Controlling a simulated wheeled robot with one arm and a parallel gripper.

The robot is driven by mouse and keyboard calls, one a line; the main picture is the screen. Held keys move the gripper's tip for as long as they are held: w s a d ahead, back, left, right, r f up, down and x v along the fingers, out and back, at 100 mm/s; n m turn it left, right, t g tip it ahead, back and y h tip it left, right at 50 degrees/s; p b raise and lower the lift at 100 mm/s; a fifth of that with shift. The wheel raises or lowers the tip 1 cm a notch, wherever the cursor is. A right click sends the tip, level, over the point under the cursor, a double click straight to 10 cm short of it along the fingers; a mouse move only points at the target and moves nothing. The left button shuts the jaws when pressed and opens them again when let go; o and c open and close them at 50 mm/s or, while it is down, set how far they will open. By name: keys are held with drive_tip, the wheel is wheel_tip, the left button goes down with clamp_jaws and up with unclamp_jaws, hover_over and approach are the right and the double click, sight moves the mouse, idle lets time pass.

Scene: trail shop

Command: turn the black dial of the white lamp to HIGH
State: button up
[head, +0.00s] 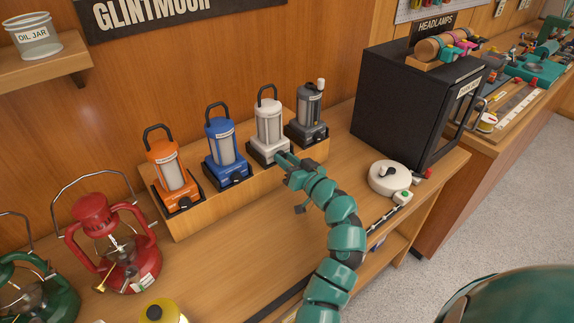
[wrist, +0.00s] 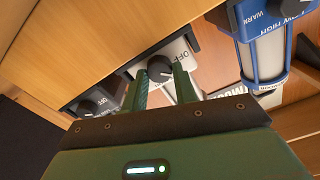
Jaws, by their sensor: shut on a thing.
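The white lamp (head: 268,122) stands upright on the wooden step, between the blue and the dark grey lamps. My gripper (head: 283,158) is at the front of its base and hides its dial in the head view. I cannot tell exactly where the dial points.
The blue lamp (head: 221,142) and the dark grey lamp (head: 309,108) stand close on either side. An orange lamp (head: 172,175) is farther left. A black cabinet (head: 400,100) and a round white object (head: 388,179) are to the right. Bare counter lies in front of the step.

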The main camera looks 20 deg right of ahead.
drive_tip(key=shift+m, duration=0.4)
drive_tip(key=o, duration=1)
drive_tip(key=shift+s+d, duration=0.1)
drive_tip(key=shift+v, duration=8.6)
